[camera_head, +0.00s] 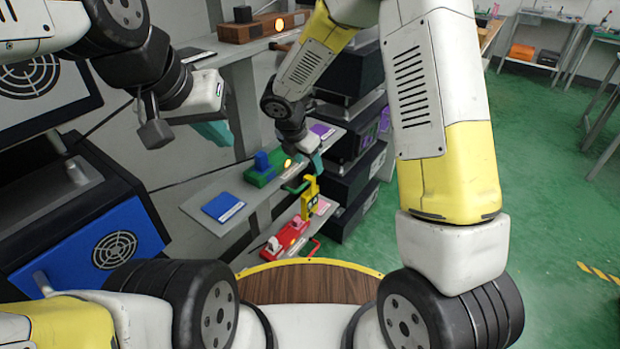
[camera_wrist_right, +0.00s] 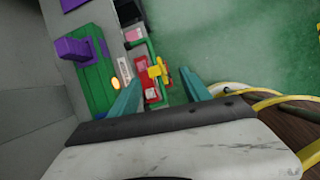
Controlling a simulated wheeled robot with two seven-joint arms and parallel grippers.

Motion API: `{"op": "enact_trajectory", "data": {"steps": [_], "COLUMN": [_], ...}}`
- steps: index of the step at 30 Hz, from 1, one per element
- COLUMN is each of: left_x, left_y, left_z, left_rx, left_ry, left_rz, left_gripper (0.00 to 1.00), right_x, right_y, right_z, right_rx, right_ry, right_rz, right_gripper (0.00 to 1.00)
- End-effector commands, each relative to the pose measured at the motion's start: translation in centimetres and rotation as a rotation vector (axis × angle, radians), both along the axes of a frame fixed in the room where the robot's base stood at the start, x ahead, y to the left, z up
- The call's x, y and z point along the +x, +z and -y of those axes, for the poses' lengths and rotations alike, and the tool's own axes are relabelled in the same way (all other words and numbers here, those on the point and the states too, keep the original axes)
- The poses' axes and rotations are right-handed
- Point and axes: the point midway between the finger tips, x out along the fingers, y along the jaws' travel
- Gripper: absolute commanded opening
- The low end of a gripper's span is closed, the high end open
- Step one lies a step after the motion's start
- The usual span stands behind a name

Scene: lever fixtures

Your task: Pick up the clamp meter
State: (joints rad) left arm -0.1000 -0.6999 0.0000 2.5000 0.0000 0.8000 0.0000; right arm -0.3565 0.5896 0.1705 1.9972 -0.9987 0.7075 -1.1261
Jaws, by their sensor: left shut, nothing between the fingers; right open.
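A yellow upright thing with dark markings, which looks like the clamp meter (camera_head: 310,198), stands by the lower shelf near the red fixture in the head view. In the right wrist view the yellow clamp meter (camera_wrist_right: 155,72) shows small, beyond and between the fingertips. My right gripper (camera_head: 305,172) is above it in the head view, apart from it. Its teal fingers (camera_wrist_right: 160,92) are spread with nothing between them. My left gripper (camera_head: 214,132) is shut and empty at the upper left, in front of the grey panel.
A green fixture with a blue block (camera_head: 264,166) and a blue plate (camera_head: 222,207) sit on the shelf (camera_head: 205,192). A red fixture (camera_head: 287,238) lies lower down. Dark boxes (camera_head: 352,180) stand right of the shelves. Green floor (camera_head: 560,200) is open at the right.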

Motion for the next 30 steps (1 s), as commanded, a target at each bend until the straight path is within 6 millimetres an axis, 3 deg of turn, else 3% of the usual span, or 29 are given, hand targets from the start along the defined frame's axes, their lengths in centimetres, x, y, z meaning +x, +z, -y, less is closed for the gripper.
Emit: {"op": "enact_trajectory", "data": {"steps": [5,21,30], "left_x": [0.0,0.0,0.0], "left_y": [0.0,0.0,0.0], "left_z": [0.0,0.0,0.0], "left_rx": [0.0,0.0,0.0], "left_ry": [0.0,0.0,0.0], "left_rz": [0.0,0.0,0.0], "left_gripper": [0.0,0.0,0.0], "right_x": [0.5,2.5,2.7], "right_y": [-2.1,-8.4,-8.8], "right_z": [-1.0,0.5,0.6], "right_rx": [-0.031,-0.029,-0.027], "right_ry": [0.086,0.082,0.083], "right_rz": [-0.018,-0.018,-0.017], "right_gripper": [0.55,0.55,0.55]}}
